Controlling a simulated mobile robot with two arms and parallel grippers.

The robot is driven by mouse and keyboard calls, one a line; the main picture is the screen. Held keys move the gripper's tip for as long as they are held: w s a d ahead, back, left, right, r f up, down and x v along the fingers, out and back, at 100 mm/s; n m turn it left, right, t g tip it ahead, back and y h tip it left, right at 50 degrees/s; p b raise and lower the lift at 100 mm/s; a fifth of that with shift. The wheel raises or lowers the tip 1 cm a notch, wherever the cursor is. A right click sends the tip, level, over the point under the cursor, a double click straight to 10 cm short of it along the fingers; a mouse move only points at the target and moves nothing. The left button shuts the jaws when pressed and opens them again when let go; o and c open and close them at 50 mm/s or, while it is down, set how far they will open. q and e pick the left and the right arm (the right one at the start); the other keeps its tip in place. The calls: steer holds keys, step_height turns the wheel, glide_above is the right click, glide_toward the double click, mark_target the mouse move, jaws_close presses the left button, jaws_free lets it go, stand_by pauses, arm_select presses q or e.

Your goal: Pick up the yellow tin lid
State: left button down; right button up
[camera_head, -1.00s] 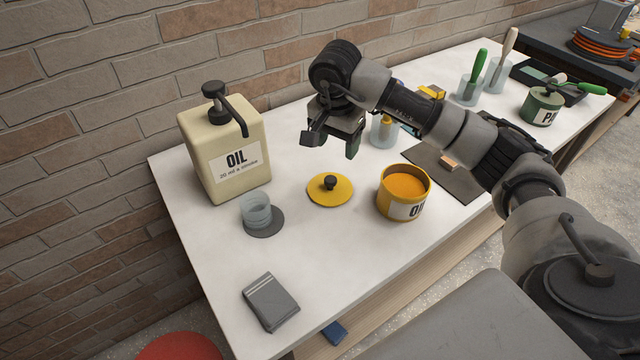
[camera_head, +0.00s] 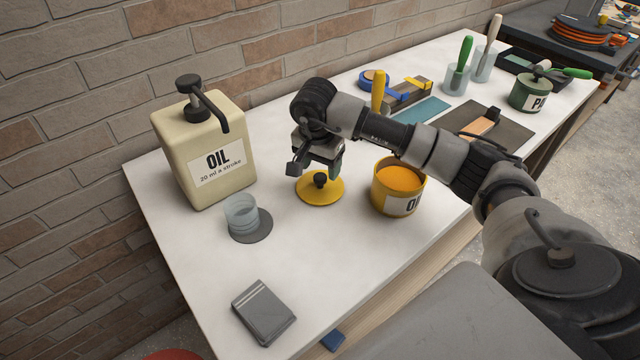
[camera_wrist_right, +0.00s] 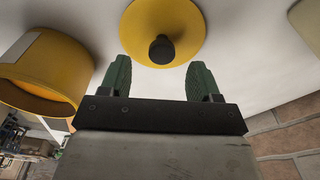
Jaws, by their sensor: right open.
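The yellow tin lid (camera_head: 322,194) lies flat on the white table, with a black knob (camera_head: 320,179) at its middle. In the right wrist view the lid (camera_wrist_right: 186,20) and its knob (camera_wrist_right: 161,49) show just beyond the fingertips. My right gripper (camera_head: 313,171) is low over the lid's back part. It is open and empty, with its two green fingers (camera_wrist_right: 160,75) spread wide and the knob between their lines, apart from both. The yellow tin (camera_head: 398,188) with orange contents stands open to the right of the lid. My left gripper is not in view.
A cream oil dispenser (camera_head: 207,150) stands at the back left. A clear cup (camera_head: 241,213) on a dark disc and a grey notepad (camera_head: 263,312) are nearer the front left. A green tin (camera_head: 529,93) stands at the far right. The table front of the lid is clear.

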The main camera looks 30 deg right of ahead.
mark_target(320, 176)
step_height(320, 176, down, 4)
steer(key=shift+w+d+r+p, duration=0.1)
steer(key=shift+w+r+p, duration=0.05)
steer(key=shift+p, duration=0.4)
steer(key=shift+d+f, duration=0.1)
steer(key=shift+f, duration=0.4)
steer(key=c, duration=1)
steer(key=shift+r, duration=0.15)
